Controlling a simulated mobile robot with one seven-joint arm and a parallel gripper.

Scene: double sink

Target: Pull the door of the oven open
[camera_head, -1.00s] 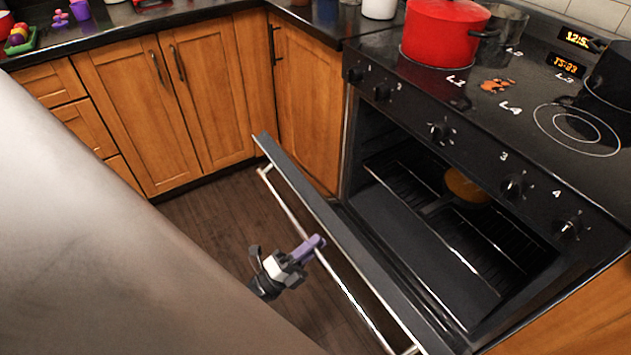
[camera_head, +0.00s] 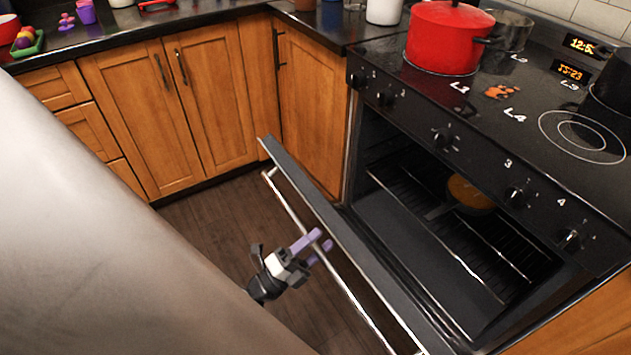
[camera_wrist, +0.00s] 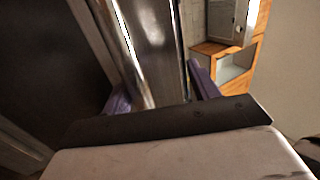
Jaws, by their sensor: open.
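The oven door (camera_head: 345,235) is hinged at the bottom and hangs partly open, tilted outward, with the oven interior visible behind it. Its long metal handle (camera_head: 283,199) runs along the outer side of the door. My gripper (camera_head: 318,244) is at the middle of the handle, with its purple fingers open and apart. In the wrist view the handle (camera_wrist: 150,50) passes between the two purple fingers (camera_wrist: 160,90). I cannot tell whether either finger touches it.
Inside the oven are wire racks and a pan with orange-brown contents (camera_head: 470,193). A red pot (camera_head: 447,38) stands on the stovetop (camera_head: 520,100). Wooden cabinets (camera_head: 165,110) line the left and back. The dark floor (camera_head: 205,215) before them is clear.

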